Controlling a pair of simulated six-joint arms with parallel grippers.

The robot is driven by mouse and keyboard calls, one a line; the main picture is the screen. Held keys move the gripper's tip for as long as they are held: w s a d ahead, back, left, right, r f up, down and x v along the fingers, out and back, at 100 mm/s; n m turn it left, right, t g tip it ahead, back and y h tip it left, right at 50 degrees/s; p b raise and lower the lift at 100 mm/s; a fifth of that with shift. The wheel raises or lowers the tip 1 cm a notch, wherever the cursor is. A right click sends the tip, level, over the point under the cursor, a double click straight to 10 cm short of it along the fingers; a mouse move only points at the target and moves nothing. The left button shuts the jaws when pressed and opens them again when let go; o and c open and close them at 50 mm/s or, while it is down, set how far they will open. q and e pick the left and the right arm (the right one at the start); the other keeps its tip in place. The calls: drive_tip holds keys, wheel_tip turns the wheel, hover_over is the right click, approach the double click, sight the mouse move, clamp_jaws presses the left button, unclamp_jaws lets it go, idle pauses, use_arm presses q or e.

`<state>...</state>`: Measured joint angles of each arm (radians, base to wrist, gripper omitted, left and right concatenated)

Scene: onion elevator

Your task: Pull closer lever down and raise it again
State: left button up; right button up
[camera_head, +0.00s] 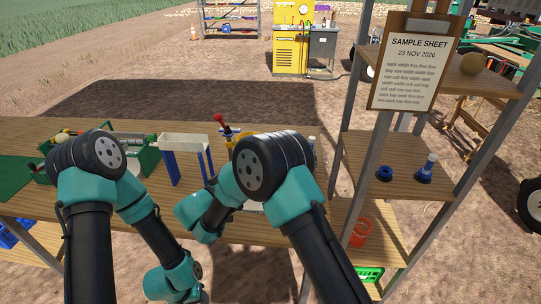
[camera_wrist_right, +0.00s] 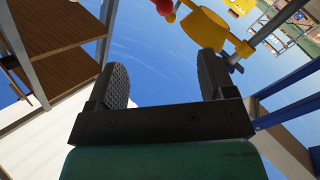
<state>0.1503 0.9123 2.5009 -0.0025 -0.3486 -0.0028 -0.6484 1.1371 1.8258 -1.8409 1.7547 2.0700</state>
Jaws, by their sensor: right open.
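A lever with a red knob (camera_head: 218,118) stands up on the workbench behind my right arm in the head view. A yellow part (camera_head: 236,139) sits beside its foot, partly hidden by my arm. In the right wrist view a red knob (camera_wrist_right: 165,7) and a yellow part (camera_wrist_right: 204,29) with a metal rod show beyond the fingertips. My right gripper (camera_wrist_right: 164,80) is open, with nothing between its fingers. The yellow part and rod appear close to its right fingertip; I cannot tell whether they touch.
A white-topped stand with blue legs (camera_head: 171,166) is left of the lever. A green box (camera_head: 143,155) is farther left. Bare bench (camera_head: 30,128) shows at the far left.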

drive_tip(key=x, duration=1.7)
drive_tip(key=shift+d, duration=0.2)
drive_tip(key=shift+w, duration=0.15)
drive_tip(key=shift+c, duration=0.4)
drive_tip(key=c, duration=1.2)
